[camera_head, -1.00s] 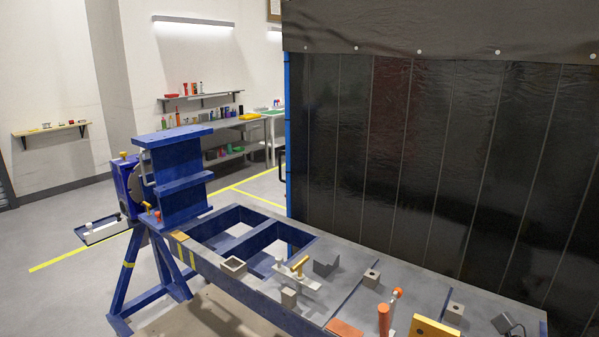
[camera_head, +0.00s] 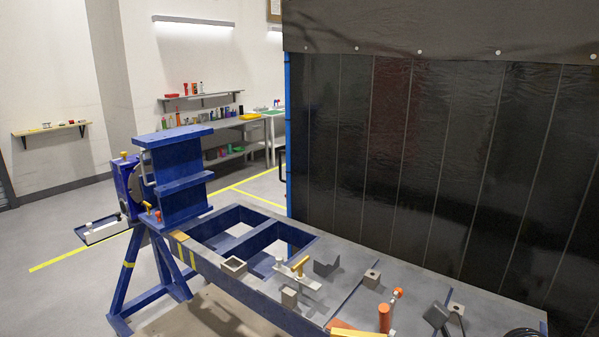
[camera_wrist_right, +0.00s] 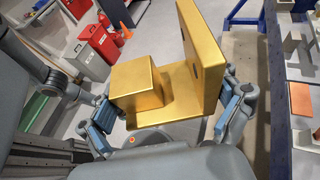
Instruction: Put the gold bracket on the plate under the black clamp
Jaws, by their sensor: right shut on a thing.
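The gold bracket (camera_wrist_right: 202,70), an upright plate with a block on its foot, fills the middle of the right wrist view. My right gripper (camera_wrist_right: 166,106) is shut on it, with blue pads on opposite sides. In the head view only the top of the bracket (camera_head: 357,333) shows at the bottom edge, in front of the bench. A flat orange-red plate (camera_wrist_right: 300,105) lies on the bench in the right wrist view. I cannot clearly make out a black clamp. A clamp with a yellow handle (camera_head: 300,265) stands on the bench. My left gripper is not in view.
The bench (camera_head: 245,283) also carries an orange upright cylinder (camera_head: 384,318), a dark angle block (camera_head: 326,267) and small grey blocks with holes (camera_head: 371,278). A blue rotary fixture (camera_head: 178,175) stands at the left end. A dark curtain (camera_head: 430,170) closes off the back.

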